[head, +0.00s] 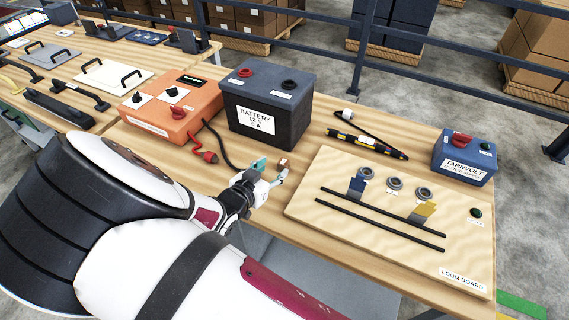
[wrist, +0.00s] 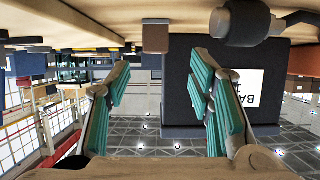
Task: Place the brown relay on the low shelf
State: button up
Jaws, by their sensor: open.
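The brown relay (head: 283,161) is a small brown block standing on the wooden bench, right of the battery's front corner. My gripper (head: 268,172) is low over the bench just in front of it, with teal finger pads apart. In the wrist view, which appears upside down, the relay (wrist: 156,38) shows ahead of the open gripper (wrist: 160,90), in line with the gap between its fingers and not between the pads. The gripper is empty. I cannot make out the low shelf for certain; a grey surface (head: 310,268) shows below the bench's front edge.
The black battery (head: 265,115) stands close behind the gripper, with a red clip (head: 205,156) and cable to its left. The loom board (head: 400,260) lies to the right. An orange box (head: 160,105) stands further left, and a blue supply (head: 463,160) at far right.

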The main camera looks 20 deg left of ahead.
aim_at(282, 164)
jog(key=shift+d+x, duration=0.15)
jog(key=shift+x, duration=1.35)
jog(key=shift+d+x, duration=0.1)
jog(key=shift+x, duration=1.4)
jog(key=shift+s+f, duration=0.1)
jog(key=shift+f, duration=0.1)
grip_shut()
